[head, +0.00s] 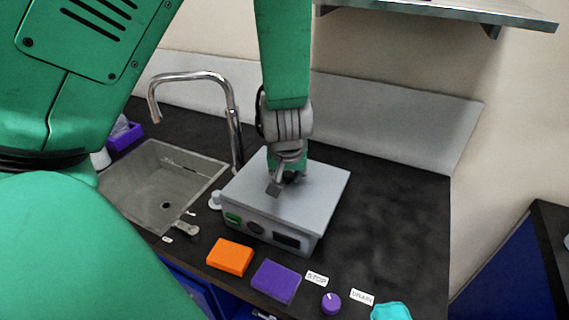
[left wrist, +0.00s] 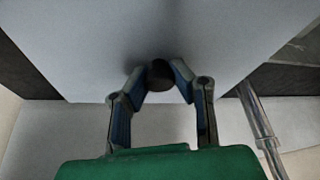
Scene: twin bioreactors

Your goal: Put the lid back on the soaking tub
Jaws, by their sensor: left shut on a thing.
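The soaking tub (head: 266,231) is a grey box with a front panel, standing on the dark counter right of the sink. Its flat grey lid (head: 321,187) lies over the top of the tub; I cannot tell whether it is fully seated. My left gripper (head: 287,181) is over the lid, shut on the lid's dark knob. In the left wrist view the knob (left wrist: 160,74) sits between the two fingertips (left wrist: 160,78), with the pale lid surface (left wrist: 230,40) around it. The fingers hide part of the knob. My right gripper is not in view.
A sink (head: 155,180) with a chrome tap (head: 232,110) is at left. An orange block (head: 230,256), a purple block (head: 276,281), a purple dial (head: 331,303) and a turquoise item (head: 391,311) lie along the front. The counter (head: 400,210) right of the tub is clear.

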